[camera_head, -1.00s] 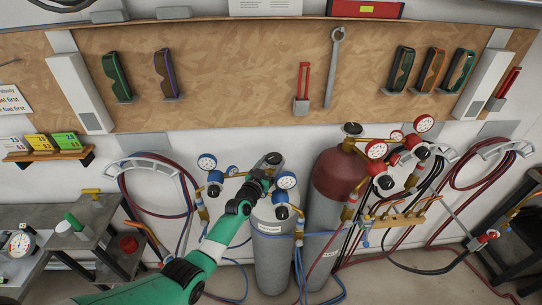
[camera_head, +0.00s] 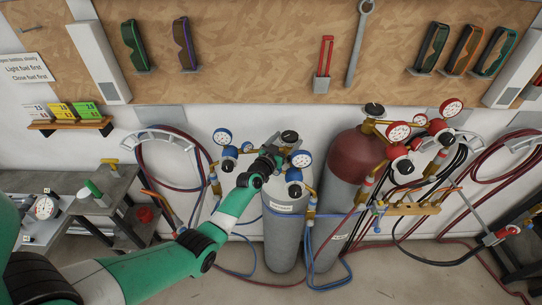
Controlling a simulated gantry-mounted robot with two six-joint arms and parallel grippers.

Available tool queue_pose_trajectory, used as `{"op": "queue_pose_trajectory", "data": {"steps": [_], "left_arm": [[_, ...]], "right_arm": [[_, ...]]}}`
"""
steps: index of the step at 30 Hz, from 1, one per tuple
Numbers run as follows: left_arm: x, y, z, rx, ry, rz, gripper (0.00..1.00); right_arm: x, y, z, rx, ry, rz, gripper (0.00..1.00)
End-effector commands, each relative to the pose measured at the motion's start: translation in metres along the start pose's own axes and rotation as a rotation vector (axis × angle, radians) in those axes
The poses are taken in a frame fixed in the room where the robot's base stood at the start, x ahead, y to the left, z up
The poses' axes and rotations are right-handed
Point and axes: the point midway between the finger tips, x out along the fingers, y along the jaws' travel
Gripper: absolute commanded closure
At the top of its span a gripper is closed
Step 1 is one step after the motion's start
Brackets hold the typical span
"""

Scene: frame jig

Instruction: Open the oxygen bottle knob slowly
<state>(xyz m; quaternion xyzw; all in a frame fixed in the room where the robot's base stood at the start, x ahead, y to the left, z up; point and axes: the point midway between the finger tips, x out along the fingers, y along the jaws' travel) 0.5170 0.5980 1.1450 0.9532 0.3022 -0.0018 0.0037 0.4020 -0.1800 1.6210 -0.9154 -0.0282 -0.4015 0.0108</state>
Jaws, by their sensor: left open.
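The oxygen bottle (camera_head: 285,225) is a grey cylinder with blue-rimmed gauges and blue hoses, standing near the middle of the head view. Its black knob (camera_head: 289,136) sits at the top. My left gripper (camera_head: 275,157) is at the bottle's top, just below and left of the knob in the picture, between the two regulator gauges. It is open; its dark fingers blend with the fittings, and I cannot tell whether they touch the knob. My right gripper is not in view.
A left blue gauge (camera_head: 222,137) and a right blue gauge (camera_head: 301,159) flank my gripper closely. A red-topped bottle (camera_head: 355,160) with red gauges stands close at the right. Hoses hang around both bottles. A grey bench (camera_head: 110,195) is at left.

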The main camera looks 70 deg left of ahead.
Motion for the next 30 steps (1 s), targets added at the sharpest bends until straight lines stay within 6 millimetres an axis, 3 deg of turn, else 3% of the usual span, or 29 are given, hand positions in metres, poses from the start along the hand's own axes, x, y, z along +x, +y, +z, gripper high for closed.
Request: {"op": "queue_pose_trajectory", "data": {"steps": [3, 11, 12, 13, 26, 30], "left_arm": [[0.001, -0.004, 0.013, -0.002, 0.002, 0.045, 0.00], [-0.002, -0.007, 0.011, 0.009, 0.014, 0.248, 0.00], [-0.014, -0.009, -0.002, 0.009, 0.008, 0.244, 0.00], [-0.021, -0.010, -0.003, 0.008, 0.007, 0.243, 0.00], [-0.119, -0.034, 0.000, 0.001, 0.004, 0.239, 0.00], [-0.122, -0.028, -0.013, -0.322, -0.037, 0.227, 0.00]], "right_arm": [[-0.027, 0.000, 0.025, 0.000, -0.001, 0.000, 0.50], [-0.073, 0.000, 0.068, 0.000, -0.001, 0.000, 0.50], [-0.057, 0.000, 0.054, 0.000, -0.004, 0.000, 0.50], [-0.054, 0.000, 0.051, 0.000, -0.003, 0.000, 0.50], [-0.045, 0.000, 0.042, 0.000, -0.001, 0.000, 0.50], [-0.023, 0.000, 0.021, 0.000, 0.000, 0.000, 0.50]]}}
